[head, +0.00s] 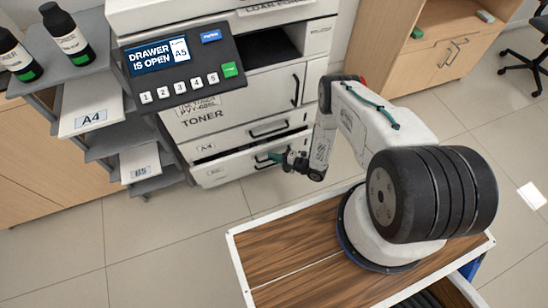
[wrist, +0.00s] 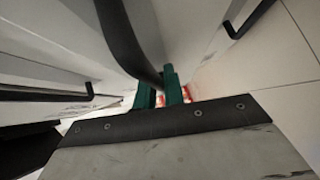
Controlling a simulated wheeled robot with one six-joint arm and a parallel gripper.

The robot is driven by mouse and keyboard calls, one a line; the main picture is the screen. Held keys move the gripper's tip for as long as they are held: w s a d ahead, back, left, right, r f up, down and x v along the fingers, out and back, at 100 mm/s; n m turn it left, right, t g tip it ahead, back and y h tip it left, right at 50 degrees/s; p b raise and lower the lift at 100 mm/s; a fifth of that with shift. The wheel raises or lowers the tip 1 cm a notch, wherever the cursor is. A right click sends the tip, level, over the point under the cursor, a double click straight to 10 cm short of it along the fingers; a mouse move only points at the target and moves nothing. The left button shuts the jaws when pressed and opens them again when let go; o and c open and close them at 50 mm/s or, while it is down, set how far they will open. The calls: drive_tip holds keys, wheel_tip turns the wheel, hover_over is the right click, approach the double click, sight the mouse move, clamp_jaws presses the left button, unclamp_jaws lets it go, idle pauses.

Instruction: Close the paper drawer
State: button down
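The paper drawer (head: 228,172) is the lowest drawer of the printer and stands out a little from its front. The printer's display (head: 158,57) reads "DRAWER IS OPEN A5". My gripper (head: 277,158) is at this drawer's dark handle, at the right part of its front. In the wrist view, my two green fingers (wrist: 160,90) are close together with a narrow gap. A dark curved handle bar (wrist: 130,45) reaches down to their tips. I cannot tell whether they grip it or only surround it.
A closed-looking drawer (head: 225,142) and the toner door (head: 250,98) are above. Shelves labelled A4 (head: 92,116) and B5 (head: 139,172) stand left, with toner bottles (head: 68,35) on top. A wooden cabinet (head: 425,55) is at right. Floor in front is clear.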

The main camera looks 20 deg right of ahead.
sight(274, 150)
drive_tip(key=shift+w, duration=2.2)
drive_tip(key=c, duration=1.8)
unclamp_jaws()
drive_tip(key=shift+w, duration=0.1)
drive_tip(key=shift+o, duration=0.2)
drive_tip(key=v, duration=0.8)
